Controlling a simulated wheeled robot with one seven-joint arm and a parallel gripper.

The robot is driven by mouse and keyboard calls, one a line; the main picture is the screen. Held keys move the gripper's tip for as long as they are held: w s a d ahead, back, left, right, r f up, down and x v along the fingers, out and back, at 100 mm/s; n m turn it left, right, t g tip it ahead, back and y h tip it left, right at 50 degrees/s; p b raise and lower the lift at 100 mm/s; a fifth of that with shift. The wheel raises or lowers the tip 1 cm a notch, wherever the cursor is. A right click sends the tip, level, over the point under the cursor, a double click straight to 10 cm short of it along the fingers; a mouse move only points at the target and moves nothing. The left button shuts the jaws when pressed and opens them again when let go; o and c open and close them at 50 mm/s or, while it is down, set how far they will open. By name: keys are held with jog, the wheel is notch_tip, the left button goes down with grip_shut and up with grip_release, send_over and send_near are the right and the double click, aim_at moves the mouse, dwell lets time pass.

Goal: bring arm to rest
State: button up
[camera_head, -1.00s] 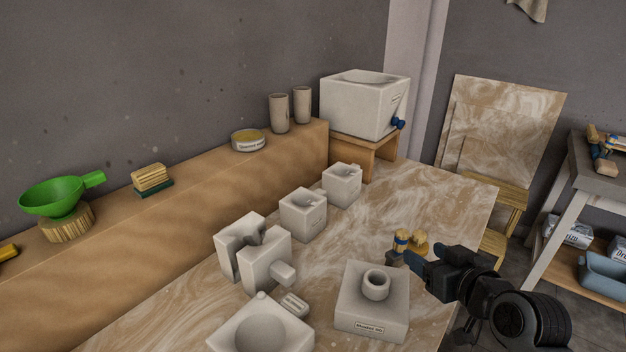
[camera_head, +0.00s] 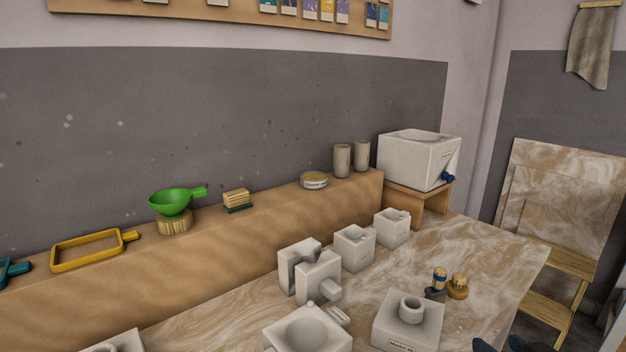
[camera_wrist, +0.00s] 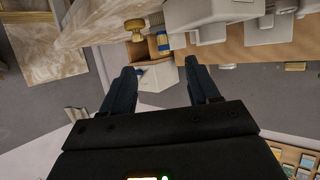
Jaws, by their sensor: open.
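My gripper (camera_wrist: 160,92) is open in the wrist view, its two dark fingers apart with nothing between them. Its dark fingertips (camera_head: 498,345) also show at the bottom edge of the head view, by the near right part of the table. The marbled table (camera_head: 478,250) carries several white blocks. Nearest the fingertips are a white block with a ring-shaped top (camera_head: 408,325) and two small wooden-topped pieces, one with a blue band (camera_head: 439,281). The rest of my arm is out of the head view.
A wooden ledge (camera_head: 250,235) along the wall holds a green funnel (camera_head: 172,201), a yellow frame (camera_head: 88,250), a brush (camera_head: 237,200) and two grey cups. A white tank (camera_head: 415,160) with a blue tap stands on a wooden stand. Marbled boards (camera_head: 560,200) lean at right.

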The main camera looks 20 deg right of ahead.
jog(key=s+a+f, duration=0.4)
jog(key=s+a, duration=1)
jog(key=s+a+r+n+t+y, duration=0.1)
jog(key=s+a+r+y, duration=0.1)
jog(key=s, duration=0.4)
jog(key=s+a+r+n+t+y, duration=0.1)
jog(key=s+a+r+n, duration=0.1)
jog(key=s+a+r, duration=0.2)
jog(key=s+a, duration=0.1)
jog(key=s, duration=0.2)
jog(key=shift+s+r+y, duration=0.15)
jog(key=shift+s+y, duration=0.05)
jog(key=shift+y, duration=0.2)
